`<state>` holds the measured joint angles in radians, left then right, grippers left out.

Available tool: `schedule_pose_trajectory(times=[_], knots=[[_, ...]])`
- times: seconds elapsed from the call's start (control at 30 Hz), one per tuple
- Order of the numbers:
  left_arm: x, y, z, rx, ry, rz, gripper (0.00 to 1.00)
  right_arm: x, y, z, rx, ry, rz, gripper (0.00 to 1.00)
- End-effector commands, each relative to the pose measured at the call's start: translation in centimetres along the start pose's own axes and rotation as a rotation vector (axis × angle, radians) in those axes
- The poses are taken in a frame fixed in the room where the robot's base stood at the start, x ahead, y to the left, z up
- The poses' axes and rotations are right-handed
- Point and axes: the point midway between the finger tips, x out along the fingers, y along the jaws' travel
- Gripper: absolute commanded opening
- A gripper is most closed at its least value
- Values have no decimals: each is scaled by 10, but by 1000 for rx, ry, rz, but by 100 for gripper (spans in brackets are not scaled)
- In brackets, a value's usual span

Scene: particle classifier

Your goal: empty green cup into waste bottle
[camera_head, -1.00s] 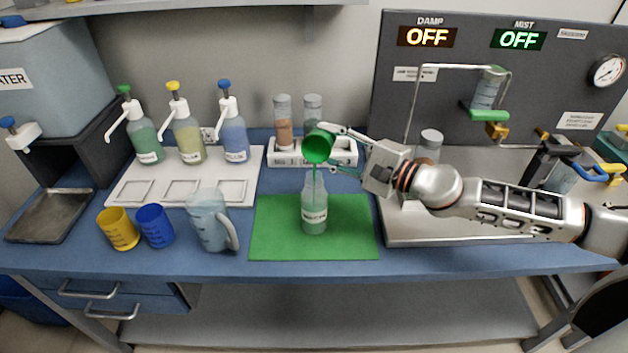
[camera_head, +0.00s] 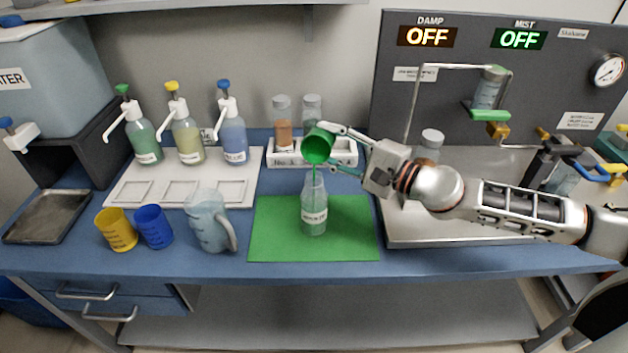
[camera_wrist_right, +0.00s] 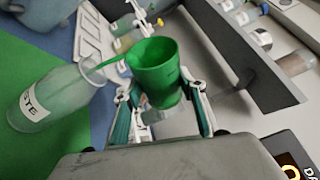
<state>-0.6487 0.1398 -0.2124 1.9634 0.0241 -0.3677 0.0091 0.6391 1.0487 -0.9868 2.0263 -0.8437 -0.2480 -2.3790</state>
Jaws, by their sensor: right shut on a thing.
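The green cup (camera_head: 318,146) is tilted mouth-down to the left above the waste bottle (camera_head: 314,205). My right gripper (camera_head: 341,150) is shut on the cup. A thin green stream runs from the cup's rim down to the bottle's neck. The clear, labelled bottle stands upright on the green mat (camera_head: 350,230), with pale greenish liquid inside. In the right wrist view the cup (camera_wrist_right: 156,70) sits between the fingers (camera_wrist_right: 160,108), and the green stream reaches the mouth of the bottle (camera_wrist_right: 50,95). My left gripper is not in view.
Yellow (camera_head: 116,230) and blue (camera_head: 154,227) cups and a clear pitcher (camera_head: 208,222) stand left of the mat. Pump bottles (camera_head: 187,138) stand behind on a white tray (camera_head: 130,190). A white rack (camera_head: 342,153) with vials is behind the cup. The mat's front is clear.

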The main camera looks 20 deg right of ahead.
Motion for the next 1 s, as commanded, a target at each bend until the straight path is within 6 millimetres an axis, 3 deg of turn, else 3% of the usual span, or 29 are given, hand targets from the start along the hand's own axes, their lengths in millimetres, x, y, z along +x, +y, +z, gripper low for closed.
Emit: schedule_pose_trajectory(times=[1.0], knots=[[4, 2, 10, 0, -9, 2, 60, -1, -2, 3, -48, -7, -21, 16]])
